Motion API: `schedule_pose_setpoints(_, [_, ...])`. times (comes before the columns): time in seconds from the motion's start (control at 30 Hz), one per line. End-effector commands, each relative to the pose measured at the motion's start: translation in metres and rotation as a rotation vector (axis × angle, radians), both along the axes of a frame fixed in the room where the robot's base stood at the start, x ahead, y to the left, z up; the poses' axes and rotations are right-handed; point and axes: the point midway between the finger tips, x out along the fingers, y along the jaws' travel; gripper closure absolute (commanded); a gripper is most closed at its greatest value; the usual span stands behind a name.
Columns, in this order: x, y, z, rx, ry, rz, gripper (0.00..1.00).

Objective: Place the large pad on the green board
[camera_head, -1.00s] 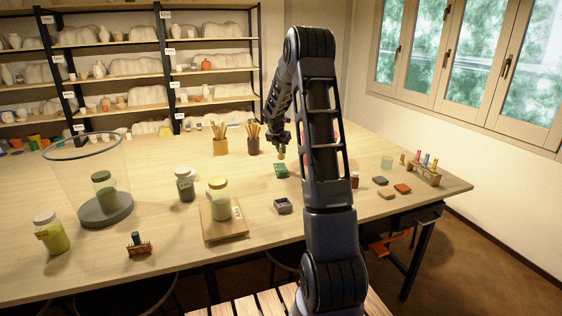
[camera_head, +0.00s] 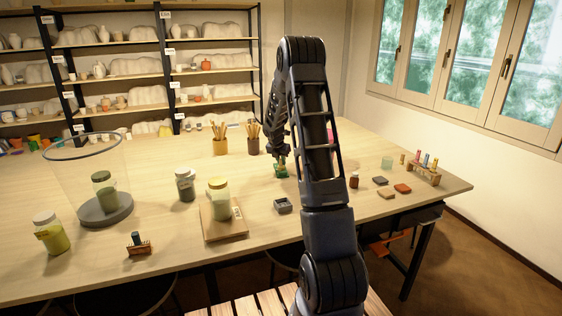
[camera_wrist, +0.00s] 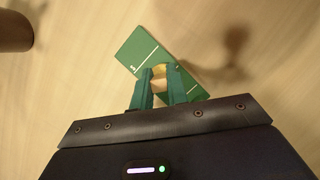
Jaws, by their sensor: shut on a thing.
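The green board (camera_head: 281,174) lies flat on the table, below the end of my arm. In the wrist view the board (camera_wrist: 134,48) is a tilted green rectangle with white lines. My gripper (camera_wrist: 160,76) is shut on a small yellowish piece, seemingly the large pad (camera_wrist: 159,70), largely hidden between the fingers. The pad is over the middle of the board; I cannot tell whether it touches. In the head view my gripper (camera_head: 281,160) is low over the board, and the pad cannot be made out there.
Two brush pots (camera_head: 220,146) stand behind the board. A small dark tray (camera_head: 283,205) is in front of it. Flat tiles (camera_head: 402,188) and a rack of colored vials (camera_head: 424,173) are to the right, beyond my arm.

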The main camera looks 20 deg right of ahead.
Motion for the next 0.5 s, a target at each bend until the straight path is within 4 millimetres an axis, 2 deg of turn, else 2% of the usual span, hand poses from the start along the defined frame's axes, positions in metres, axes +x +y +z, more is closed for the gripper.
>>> schedule_pose_setpoints(0.03, [0.0,-0.0001,-0.0006,0.0,0.0,0.0,0.8])
schedule_pose_setpoints(0.13, [0.0,0.0,-0.0004,0.0,0.0,0.0,0.63])
schedule_pose_setpoints(0.5, [-0.0002,0.0005,0.0042,0.001,-0.001,-0.001,0.63])
